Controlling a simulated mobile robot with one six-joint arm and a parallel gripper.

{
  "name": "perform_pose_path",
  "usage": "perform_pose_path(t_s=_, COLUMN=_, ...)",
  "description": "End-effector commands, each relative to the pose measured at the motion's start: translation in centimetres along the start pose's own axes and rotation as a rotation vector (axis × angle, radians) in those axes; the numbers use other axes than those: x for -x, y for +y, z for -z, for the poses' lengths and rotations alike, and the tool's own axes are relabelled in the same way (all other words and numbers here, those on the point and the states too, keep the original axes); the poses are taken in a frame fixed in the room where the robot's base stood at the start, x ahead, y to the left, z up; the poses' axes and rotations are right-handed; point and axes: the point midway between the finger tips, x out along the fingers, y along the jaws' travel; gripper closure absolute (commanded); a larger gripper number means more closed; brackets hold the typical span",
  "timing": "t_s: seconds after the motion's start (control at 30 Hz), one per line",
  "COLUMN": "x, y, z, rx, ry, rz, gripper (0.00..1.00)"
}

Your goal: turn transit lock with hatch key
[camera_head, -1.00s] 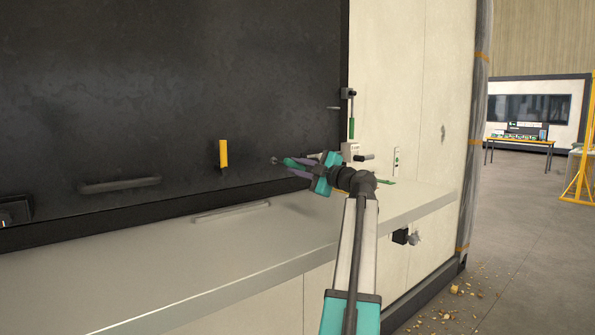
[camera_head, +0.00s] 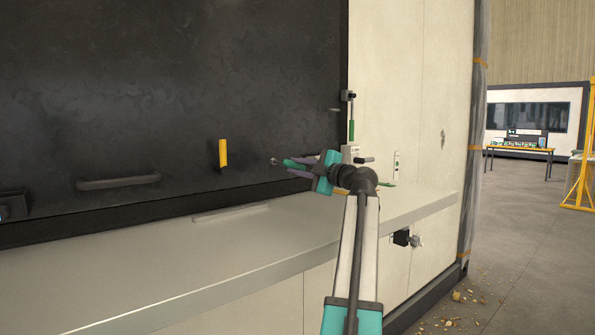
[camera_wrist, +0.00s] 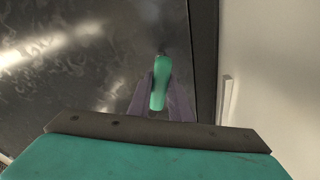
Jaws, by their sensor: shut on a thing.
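In the head view my gripper (camera_head: 290,166) is in front of the lower right part of the dark hatch panel (camera_head: 180,80). The key's dark tip (camera_wrist: 161,49) points at the panel; I cannot tell whether it touches or sits in anything. I cannot pick out the transit lock for certain; the spot at the key's tip is too small to read.
A grey ledge (camera_head: 170,265) runs below. A green-handled fitting (camera_head: 351,130) and a white box are on the frame at right. Open floor lies further right.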

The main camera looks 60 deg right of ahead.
Motion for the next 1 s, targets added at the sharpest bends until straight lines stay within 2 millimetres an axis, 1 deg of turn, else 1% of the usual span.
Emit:
perform_pose_path(t_s=0.63, x=-0.07, y=0.0, z=-0.04, rx=0.075, ry=0.0, rz=0.008, gripper=1.0)
perform_pose_path(t_s=1.0, x=-0.06, y=0.07, z=0.0, rx=0.085, ry=-0.001, rz=0.01, gripper=1.0)
